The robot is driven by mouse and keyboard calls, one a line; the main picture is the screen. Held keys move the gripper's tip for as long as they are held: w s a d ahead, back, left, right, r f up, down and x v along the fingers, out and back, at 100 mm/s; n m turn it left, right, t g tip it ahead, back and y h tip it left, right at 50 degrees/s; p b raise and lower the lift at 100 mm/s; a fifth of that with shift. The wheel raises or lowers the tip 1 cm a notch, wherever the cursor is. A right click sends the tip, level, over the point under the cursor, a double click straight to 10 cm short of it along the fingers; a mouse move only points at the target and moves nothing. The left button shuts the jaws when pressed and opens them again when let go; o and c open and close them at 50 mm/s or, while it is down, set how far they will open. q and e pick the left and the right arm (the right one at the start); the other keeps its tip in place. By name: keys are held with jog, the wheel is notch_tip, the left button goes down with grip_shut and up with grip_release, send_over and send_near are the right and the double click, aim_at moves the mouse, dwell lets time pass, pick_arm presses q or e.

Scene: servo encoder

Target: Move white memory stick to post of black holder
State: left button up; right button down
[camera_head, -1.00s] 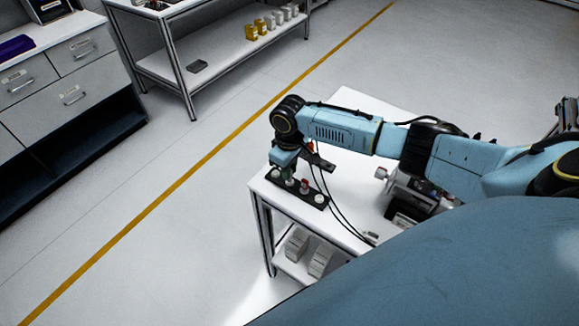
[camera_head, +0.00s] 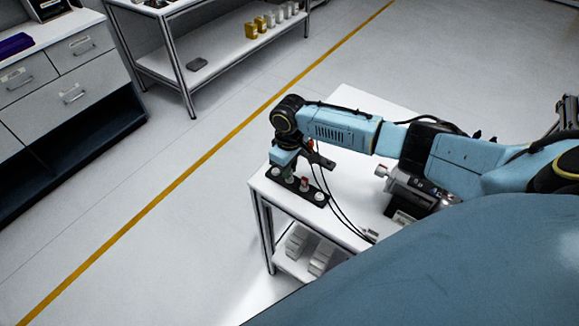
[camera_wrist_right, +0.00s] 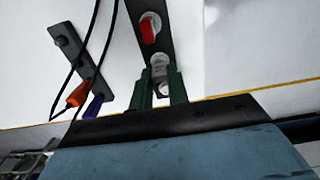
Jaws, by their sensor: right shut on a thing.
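The black holder (camera_head: 312,202) lies near the left corner of the white table, with several pale round posts and a red stick (camera_head: 304,184) standing on it. In the right wrist view, the holder (camera_wrist_right: 134,8) runs upward from the fingers, and the red stick (camera_wrist_right: 148,30) is just beyond them. My right gripper (camera_head: 288,174) is over the holder's left part. In the wrist view its green fingers (camera_wrist_right: 160,82) are shut on a pale grey-white stick (camera_wrist_right: 160,67), apparently the white memory stick. Whether its lower end touches a post is hidden. My left gripper is out of view.
A second dark rack (camera_wrist_right: 70,44) with orange (camera_wrist_right: 76,94) and purple (camera_wrist_right: 94,104) handled tools lies beside the holder. Dark cables (camera_head: 340,215) cross the table. A grey device (camera_head: 412,188) stands right of the holder. The table's left edge is close to the holder.

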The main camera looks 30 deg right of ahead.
jog(key=c, duration=1.3)
grip_release()
jog(key=shift+r, duration=0.1)
